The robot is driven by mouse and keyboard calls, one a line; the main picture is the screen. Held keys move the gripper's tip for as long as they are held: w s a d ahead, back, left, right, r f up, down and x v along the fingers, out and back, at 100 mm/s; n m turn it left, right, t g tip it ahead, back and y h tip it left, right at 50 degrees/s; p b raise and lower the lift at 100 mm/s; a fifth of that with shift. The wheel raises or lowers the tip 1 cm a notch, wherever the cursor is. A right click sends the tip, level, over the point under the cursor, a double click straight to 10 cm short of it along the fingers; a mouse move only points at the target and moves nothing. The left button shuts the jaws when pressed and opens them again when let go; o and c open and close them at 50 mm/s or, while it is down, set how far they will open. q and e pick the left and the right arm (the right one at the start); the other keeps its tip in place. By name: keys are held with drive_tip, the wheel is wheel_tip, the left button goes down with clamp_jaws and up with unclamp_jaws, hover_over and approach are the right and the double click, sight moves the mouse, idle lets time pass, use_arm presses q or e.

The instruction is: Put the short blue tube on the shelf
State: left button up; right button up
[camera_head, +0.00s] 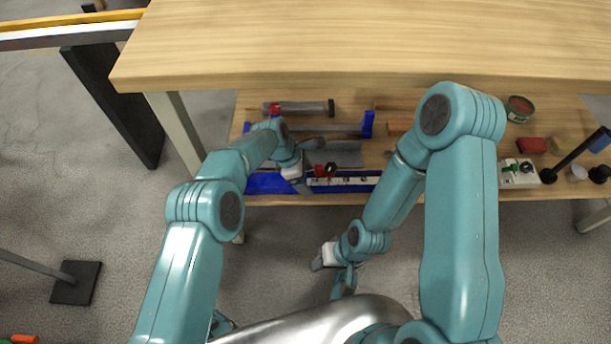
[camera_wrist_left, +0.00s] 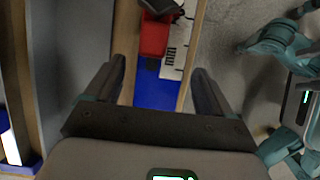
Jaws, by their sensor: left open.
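I cannot make out a short blue tube for certain in either view. The shelf (camera_head: 470,191) is the wooden lower board under the table. My left gripper (camera_head: 303,183) is at the shelf's front edge, above a blue mat or tray (camera_head: 262,184). In the left wrist view my left gripper (camera_wrist_left: 160,75) has its two fingers apart, with nothing visibly held. Blue surface (camera_wrist_left: 152,92) and a red block (camera_wrist_left: 154,36) show beyond the gap. My right gripper (camera_head: 324,260) hangs low in front of the shelf, above the floor; its jaws are too small to read.
The wooden tabletop (camera_head: 370,40) overhangs the shelf. A grey cylinder (camera_head: 305,108) and a blue-ended clamp (camera_head: 367,124) lie on the shelf behind my left gripper. A green-and-red tin (camera_head: 519,108), a red block (camera_head: 532,145) and black-ended rods (camera_head: 572,155) stand at right.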

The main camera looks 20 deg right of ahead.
use_arm(q)
drive_tip(key=p+v, duration=0.4)
drive_tip(key=v, duration=0.8)
drive_tip(key=shift+f, duration=0.1)
drive_tip(key=s+a+f+m+g, duration=0.1)
drive_tip(key=s+a+f+m, duration=0.3)
drive_tip(key=s+a+f, duration=0.65)
drive_tip(key=s+a+m+t, duration=0.2)
drive_tip(key=s+a+m, duration=0.6)
drive_tip(key=s+a, duration=0.4)
drive_tip(key=s, duration=0.4)
drive_tip(key=shift+m+t, duration=0.3)
drive_tip(key=shift+t, duration=0.1)
